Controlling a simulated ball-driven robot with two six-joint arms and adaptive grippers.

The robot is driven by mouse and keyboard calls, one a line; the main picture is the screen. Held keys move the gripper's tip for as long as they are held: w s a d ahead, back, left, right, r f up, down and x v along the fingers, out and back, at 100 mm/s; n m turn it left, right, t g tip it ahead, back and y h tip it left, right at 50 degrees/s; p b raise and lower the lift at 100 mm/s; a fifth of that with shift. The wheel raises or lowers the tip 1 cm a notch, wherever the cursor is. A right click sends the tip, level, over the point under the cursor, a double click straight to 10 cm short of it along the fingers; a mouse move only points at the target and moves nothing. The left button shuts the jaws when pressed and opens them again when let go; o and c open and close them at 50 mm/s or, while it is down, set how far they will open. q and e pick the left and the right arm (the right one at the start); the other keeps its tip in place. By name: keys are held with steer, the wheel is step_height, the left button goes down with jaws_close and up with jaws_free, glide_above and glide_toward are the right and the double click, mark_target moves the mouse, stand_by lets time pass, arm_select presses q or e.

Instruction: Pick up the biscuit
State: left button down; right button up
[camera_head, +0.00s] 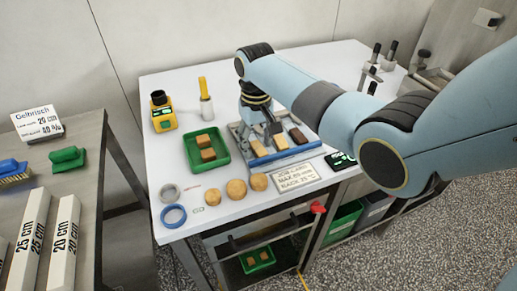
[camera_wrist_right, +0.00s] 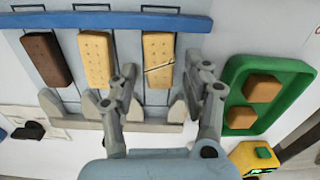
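My right gripper (camera_head: 262,128) is over the metal rack (camera_head: 238,127). In the right wrist view the gripper (camera_wrist_right: 162,78) is open, its fingers on either side of a pale biscuit with a dark diagonal line (camera_wrist_right: 158,58). Nothing is between the fingers at the picture's near side; whether they touch the biscuit I cannot tell. A plain pale biscuit (camera_wrist_right: 96,58) and a dark brown biscuit (camera_wrist_right: 47,60) lie beside it in their own lanes. In the head view the plain biscuit (camera_head: 280,141) and brown one (camera_head: 298,135) show. My left gripper is out of view.
A green tray (camera_head: 220,165) with brown blocks stands left of the rack. Round brown pieces (camera_head: 236,189), tape rolls (camera_head: 174,216) and a sign (camera_head: 296,178) lie in front. A yellow device (camera_head: 163,119) stands behind left. A blue bar (camera_wrist_right: 140,20) edges the rack.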

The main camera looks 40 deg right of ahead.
steer(key=c, duration=0.8)
steer(key=shift+o, duration=0.2)
steer(key=shift+r, duration=0.1)
